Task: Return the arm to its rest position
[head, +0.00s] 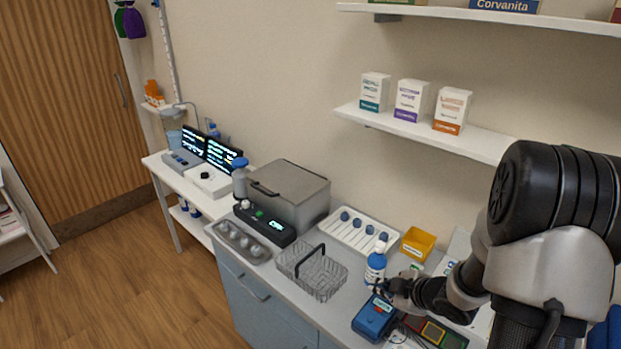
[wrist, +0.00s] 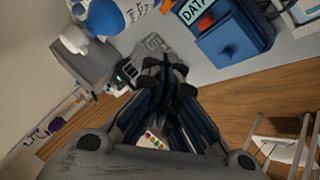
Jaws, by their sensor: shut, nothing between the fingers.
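My arm reaches in from the right in the head view. My gripper (head: 382,287) is above the counter, close to a blue and white bottle (head: 375,263) and a blue box (head: 374,318). In the wrist view my gripper (wrist: 163,65) is shut and empty, its dark fingers together. The bottle (wrist: 104,16) shows at the top left of the wrist view, and the blue box (wrist: 236,40) with a "DATA" label at the top right. I cannot tell from the head view whether the fingers touch the bottle.
The counter holds a wire basket (head: 312,271), a grey lidded machine (head: 290,195), a white tray (head: 360,232) and a yellow bin (head: 418,244). A shelf (head: 430,133) with three cartons is on the wall above. Wooden floor (head: 125,285) lies open at the left.

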